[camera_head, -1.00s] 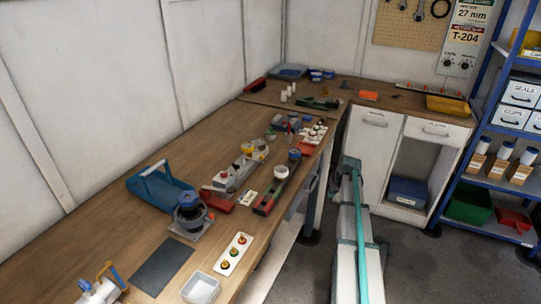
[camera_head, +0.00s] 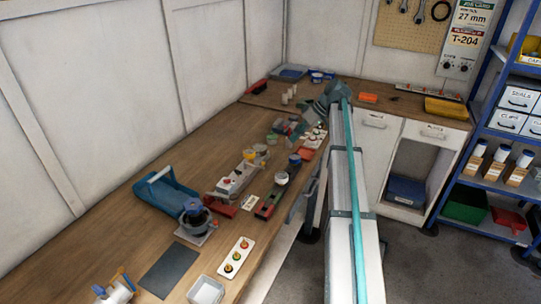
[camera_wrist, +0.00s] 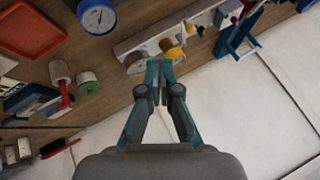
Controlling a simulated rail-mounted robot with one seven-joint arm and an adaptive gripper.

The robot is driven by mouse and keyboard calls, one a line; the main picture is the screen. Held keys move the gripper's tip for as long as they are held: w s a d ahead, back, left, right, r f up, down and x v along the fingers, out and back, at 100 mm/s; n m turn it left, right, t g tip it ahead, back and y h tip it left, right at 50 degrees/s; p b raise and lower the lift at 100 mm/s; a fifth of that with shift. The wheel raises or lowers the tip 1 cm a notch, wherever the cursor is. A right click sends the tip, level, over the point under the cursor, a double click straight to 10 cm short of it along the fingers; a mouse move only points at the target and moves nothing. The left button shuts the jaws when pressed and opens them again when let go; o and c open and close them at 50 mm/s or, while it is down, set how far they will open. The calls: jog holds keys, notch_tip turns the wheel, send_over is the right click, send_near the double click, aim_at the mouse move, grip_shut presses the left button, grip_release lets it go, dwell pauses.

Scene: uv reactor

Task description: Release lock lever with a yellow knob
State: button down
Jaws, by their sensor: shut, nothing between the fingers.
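A yellow knob (camera_wrist: 175,53) shows in the wrist view on a long pale fixture (camera_wrist: 195,24), just beyond my gripper's fingertips. A second small yellow part is beside it. I cannot make out the lever's shape or whether the fingers touch the knob. My gripper (camera_wrist: 160,66) is shut and empty, pointing toward the fixture. My gripper (camera_head: 288,127) is small there, over the bench near that end.
A blue gauge (camera_wrist: 97,17), an orange-red tray (camera_wrist: 32,28) and a red-handled part (camera_wrist: 66,100) lie near the gripper in the wrist view. In the head view, a red-and-dark fixture (camera_head: 268,203) lies beside the pale one. Bare bench (camera_head: 120,215) runs along the left.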

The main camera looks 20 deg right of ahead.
jog(key=shift+f, duration=0.1)
jog(key=a+f+p, duration=0.5)
jog(key=a+f, duration=0.2)
jog(key=a, duration=0.2)
jog(key=shift+a+f, duration=0.25)
jog(key=shift+f, duration=0.05)
dwell(0.6)
